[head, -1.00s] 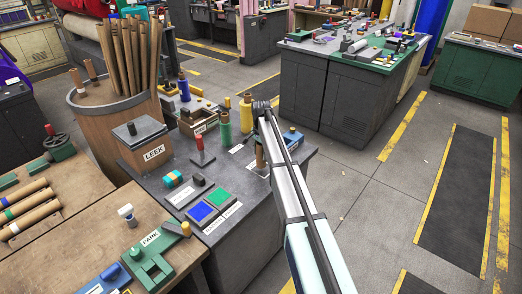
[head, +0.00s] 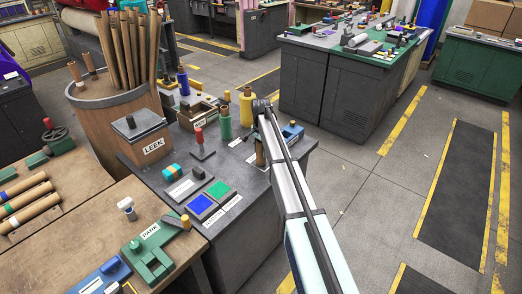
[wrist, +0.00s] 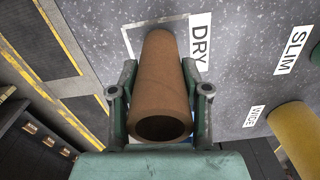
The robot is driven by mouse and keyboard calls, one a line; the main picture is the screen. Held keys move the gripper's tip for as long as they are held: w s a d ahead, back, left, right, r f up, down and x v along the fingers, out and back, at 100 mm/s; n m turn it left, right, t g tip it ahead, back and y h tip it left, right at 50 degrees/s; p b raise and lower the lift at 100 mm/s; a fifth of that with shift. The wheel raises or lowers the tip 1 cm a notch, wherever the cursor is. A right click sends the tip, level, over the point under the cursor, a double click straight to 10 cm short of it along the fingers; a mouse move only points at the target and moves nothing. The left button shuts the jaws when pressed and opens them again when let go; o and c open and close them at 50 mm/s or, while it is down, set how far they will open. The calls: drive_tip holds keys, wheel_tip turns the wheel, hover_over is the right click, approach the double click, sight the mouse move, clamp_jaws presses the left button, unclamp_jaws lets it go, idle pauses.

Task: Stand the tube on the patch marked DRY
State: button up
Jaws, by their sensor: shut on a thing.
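A brown cardboard tube (wrist: 160,85) is held between the two fingers of my gripper (wrist: 160,72). In the wrist view its open near end faces the camera and its far end points down at the dark tabletop. The far end overlaps the white-outlined patch (wrist: 136,38) beside the DRY label (wrist: 200,38). I cannot tell whether it touches the surface. In the head view part of the tube (head: 259,153) shows upright beside my arm, which hides most of the gripper.
A yellow roll (wrist: 297,130) stands near WIDE. In the head view a green roll (head: 224,124) and a blue object (head: 292,131) stand close by. The table edge is near the tube.

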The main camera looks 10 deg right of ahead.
drive_tip(key=shift+f, duration=0.4)
drive_tip(key=o, duration=1.2)
wheel_tip(320, 180, up, 12)
drive_tip(key=shift+r, duration=0.1)
